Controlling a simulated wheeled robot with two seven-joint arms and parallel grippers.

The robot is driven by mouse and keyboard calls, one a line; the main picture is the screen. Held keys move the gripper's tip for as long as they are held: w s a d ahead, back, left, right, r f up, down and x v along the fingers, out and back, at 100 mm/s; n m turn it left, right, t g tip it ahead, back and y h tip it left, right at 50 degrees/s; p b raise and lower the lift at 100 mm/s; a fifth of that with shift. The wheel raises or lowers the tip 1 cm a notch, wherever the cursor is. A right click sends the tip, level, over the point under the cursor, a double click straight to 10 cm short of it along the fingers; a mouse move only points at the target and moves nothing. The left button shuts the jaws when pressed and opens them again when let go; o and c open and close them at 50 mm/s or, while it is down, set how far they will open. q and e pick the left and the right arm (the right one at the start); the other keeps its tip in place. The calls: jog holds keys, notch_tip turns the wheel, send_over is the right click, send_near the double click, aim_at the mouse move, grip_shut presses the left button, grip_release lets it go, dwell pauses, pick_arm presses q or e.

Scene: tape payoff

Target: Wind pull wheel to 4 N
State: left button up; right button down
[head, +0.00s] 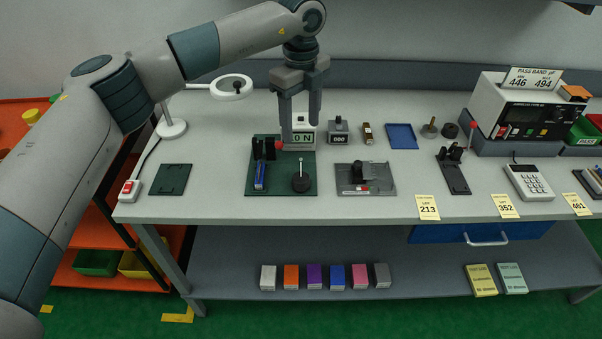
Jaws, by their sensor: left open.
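A dark green fixture plate (282,189) lies on the bench left of centre. On it stand a round black wheel (301,184) with a thin upright post, a black clamp (258,150) with a red knob (278,145), and a blue strip-like part (260,178). A force display (302,137) at the plate's back edge shows "0 N" at its right end; my finger covers its left part, so the full reading is hidden. My left gripper (300,128) is open, pointing down above the display and behind the wheel, apparently touching nothing. My right gripper is out of view.
A grey fixture (380,190) stands right of the plate, with a small counter box (338,131) behind it. A ring lamp (232,87) stands left of my gripper. A blue tray (401,136) and a red-knobbed clamp (453,170) are farther right.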

aim_at(301, 177)
pick_arm(q)
notch_tip(301, 177, down, 16)
jog(key=p, duration=0.6)
jog(key=shift+f, duration=0.6)
jog(key=c, duration=1)
